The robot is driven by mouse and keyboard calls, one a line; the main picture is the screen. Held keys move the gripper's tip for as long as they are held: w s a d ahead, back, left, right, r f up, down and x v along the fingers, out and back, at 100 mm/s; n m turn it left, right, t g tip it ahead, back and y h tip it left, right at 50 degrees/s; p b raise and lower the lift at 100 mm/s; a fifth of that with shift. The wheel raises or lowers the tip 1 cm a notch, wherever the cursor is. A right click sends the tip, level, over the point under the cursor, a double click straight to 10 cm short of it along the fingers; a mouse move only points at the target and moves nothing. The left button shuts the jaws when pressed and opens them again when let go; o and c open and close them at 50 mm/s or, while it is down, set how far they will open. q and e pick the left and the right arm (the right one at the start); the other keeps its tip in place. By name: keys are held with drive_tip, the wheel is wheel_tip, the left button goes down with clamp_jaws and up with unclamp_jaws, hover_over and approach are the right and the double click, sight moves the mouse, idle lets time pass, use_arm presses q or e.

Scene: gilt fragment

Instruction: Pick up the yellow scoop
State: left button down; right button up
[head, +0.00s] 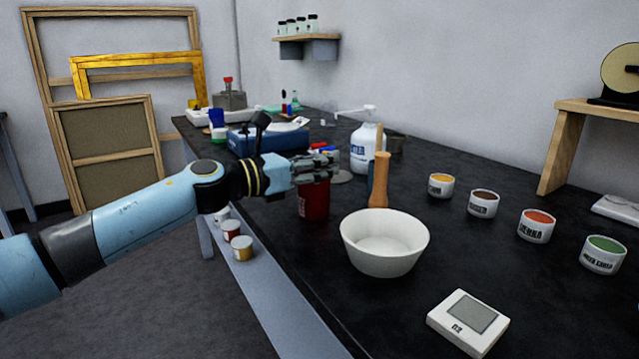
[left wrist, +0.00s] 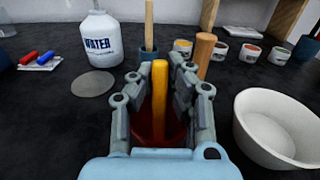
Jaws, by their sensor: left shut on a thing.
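The yellow scoop's handle (left wrist: 159,88) stands upright between my left gripper's fingers in the left wrist view. My left gripper (head: 318,169) is shut on this handle, just above a dark red can (head: 314,202). The can also shows below the fingers in the left wrist view (left wrist: 146,133). The scoop's lower end is hidden by the fingers and the can, so I cannot tell whether it touches the bottom. In the head view the fingers hide the scoop. My right gripper is not in view.
A white bowl (head: 384,262) stands close to the right of the can, with a wooden pestle (head: 379,180) and a white water bottle (head: 366,149) behind. Several pigment tubs (head: 537,226) line the right. A scale (head: 468,322) lies in front. The black bench's left edge is near.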

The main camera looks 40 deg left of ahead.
use_arm(q)
wheel_tip(320, 180, up, 10)
drive_tip(key=p, duration=0.5)
idle(0.8)
idle(0.9)
idle(0.5)
